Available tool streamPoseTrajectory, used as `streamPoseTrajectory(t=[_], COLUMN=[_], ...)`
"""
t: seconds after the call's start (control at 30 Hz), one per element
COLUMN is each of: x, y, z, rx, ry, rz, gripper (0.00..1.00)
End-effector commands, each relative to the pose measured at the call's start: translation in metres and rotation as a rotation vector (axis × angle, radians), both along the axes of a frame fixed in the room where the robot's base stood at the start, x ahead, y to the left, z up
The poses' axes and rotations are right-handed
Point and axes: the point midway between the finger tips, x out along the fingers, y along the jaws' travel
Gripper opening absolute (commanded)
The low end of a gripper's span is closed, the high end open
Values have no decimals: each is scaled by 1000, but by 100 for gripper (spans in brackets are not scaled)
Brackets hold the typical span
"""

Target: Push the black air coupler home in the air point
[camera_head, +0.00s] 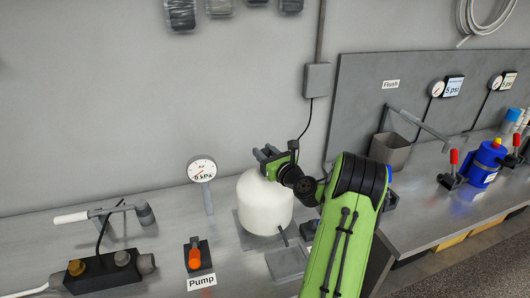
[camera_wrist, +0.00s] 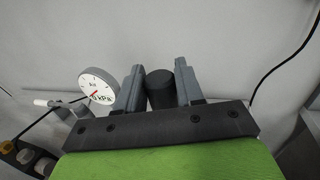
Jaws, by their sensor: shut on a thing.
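My gripper (camera_head: 267,154) is above the white rounded tank (camera_head: 264,204) in the head view, with its jaws towards the wall. In the wrist view its two grey fingers (camera_wrist: 159,85) are closed on a black cylinder, which looks like the black air coupler (camera_wrist: 160,90). The coupler cannot be made out in the head view. A round gauge marked Air (camera_head: 202,169) reads 0 kPa and stands left of the tank; it also shows in the wrist view (camera_wrist: 97,86). I cannot tell which fitting is the air point.
A black block with knobs (camera_head: 105,272) and a white-handled lever (camera_head: 75,217) are at left. An orange switch (camera_head: 194,257) stands above the Pump label (camera_head: 202,281). A grey box (camera_head: 317,79) with a cable is on the wall. A blue canister (camera_head: 485,163) is at right.

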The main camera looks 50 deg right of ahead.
Motion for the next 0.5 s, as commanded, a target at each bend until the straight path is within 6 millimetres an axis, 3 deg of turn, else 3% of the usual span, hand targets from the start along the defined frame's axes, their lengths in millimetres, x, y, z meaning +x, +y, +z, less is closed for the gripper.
streamPoseTrajectory(t=[0.3,0.33,0.5], x=[0,0,0], y=[0,0,0], z=[-9,-9,-8], rx=[1,1,1], ry=[0,0,0], rz=[0,0,0], gripper=[2,41,67])
